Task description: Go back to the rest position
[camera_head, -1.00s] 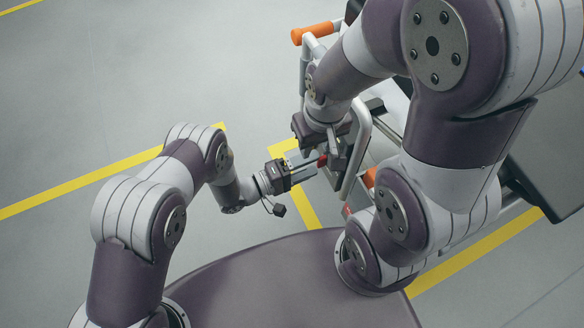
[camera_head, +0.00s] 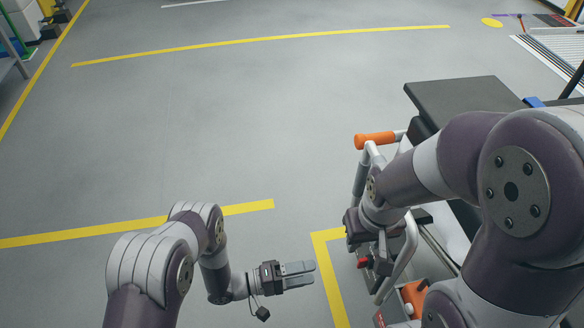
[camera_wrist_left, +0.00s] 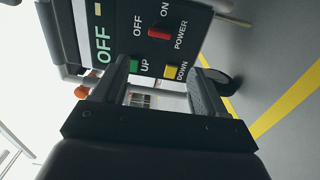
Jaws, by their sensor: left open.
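My left gripper (camera_head: 312,274) is open and empty, low in the middle of the head view, left of the wheeled cart and apart from it. In the left wrist view my left gripper (camera_wrist_left: 165,82) shows two separated fingers with nothing held. A dark control panel (camera_wrist_left: 125,32) lies beyond them, with a red power switch, a green UP button and a yellow DOWN button. My right gripper (camera_head: 376,262) is beside the cart's grey tube frame (camera_head: 408,258). Its fingers are too small and overlapped to tell open or shut, or whether it touches the frame.
The cart has an orange handle grip (camera_head: 375,140) and a dark flat top (camera_head: 465,95). My right arm covers much of it. Yellow floor lines (camera_head: 250,42) cross the grey floor. The floor ahead and left is clear. A ridged ramp (camera_head: 555,50) is at the far right.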

